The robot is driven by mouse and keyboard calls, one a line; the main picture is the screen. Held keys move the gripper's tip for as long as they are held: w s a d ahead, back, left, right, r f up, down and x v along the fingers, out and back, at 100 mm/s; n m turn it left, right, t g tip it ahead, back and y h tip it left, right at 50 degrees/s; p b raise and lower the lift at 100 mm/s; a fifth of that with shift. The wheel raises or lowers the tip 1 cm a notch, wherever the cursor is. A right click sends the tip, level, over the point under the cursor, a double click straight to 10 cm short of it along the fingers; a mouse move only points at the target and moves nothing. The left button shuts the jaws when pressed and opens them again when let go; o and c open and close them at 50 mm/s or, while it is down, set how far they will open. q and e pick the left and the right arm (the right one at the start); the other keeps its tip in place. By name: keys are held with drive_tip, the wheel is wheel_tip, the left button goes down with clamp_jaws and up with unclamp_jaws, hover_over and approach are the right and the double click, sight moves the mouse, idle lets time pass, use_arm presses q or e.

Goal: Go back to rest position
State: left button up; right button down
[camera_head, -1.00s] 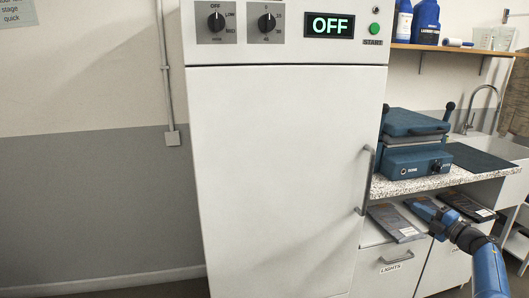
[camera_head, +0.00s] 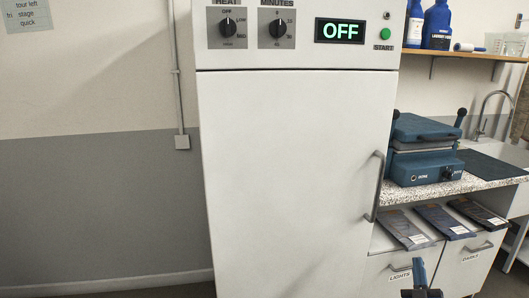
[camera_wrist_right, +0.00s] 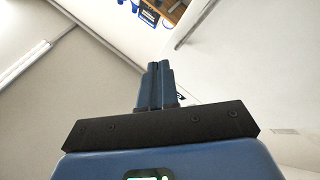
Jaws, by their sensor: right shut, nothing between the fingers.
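My right gripper (camera_head: 419,272) shows at the bottom edge of the head view, low in front of the drawer marked LIGHTS (camera_head: 389,277). In the right wrist view its two blue fingers (camera_wrist_right: 158,82) lie together, shut with nothing between them. Most of my right arm is outside the head view. My left gripper is in neither view.
A tall white cabinet (camera_head: 290,170) with a closed door, side handle (camera_head: 376,188) and OFF display (camera_head: 340,31) stands left of the gripper. Several dark flat packets (camera_head: 444,222) lie below the speckled counter (camera_head: 420,193), which bears a blue press (camera_head: 425,150).

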drive_tip(key=s+a+f+m+g+y, duration=0.15)
drive_tip(key=s+a+f, duration=0.25)
drive_tip(key=s+a, duration=0.5)
drive_tip(key=s+a+f+m+g+y, duration=0.1)
drive_tip(key=s+a+f+g+y, duration=0.25)
drive_tip(key=s, duration=0.95)
drive_tip(key=s+a+f+m+g, duration=0.2)
drive_tip(key=s+a+f, duration=0.2)
drive_tip(key=s+a, duration=0.65)
wheel_tip(320, 180, up, 16)
drive_tip(key=d+p, duration=0.2)
drive_tip(key=p, duration=1.4)
drive_tip(key=shift+s+d+f, duration=0.15)
drive_tip(key=shift+s, duration=0.2)
drive_tip(key=c, duration=1.8)
unclamp_jaws()
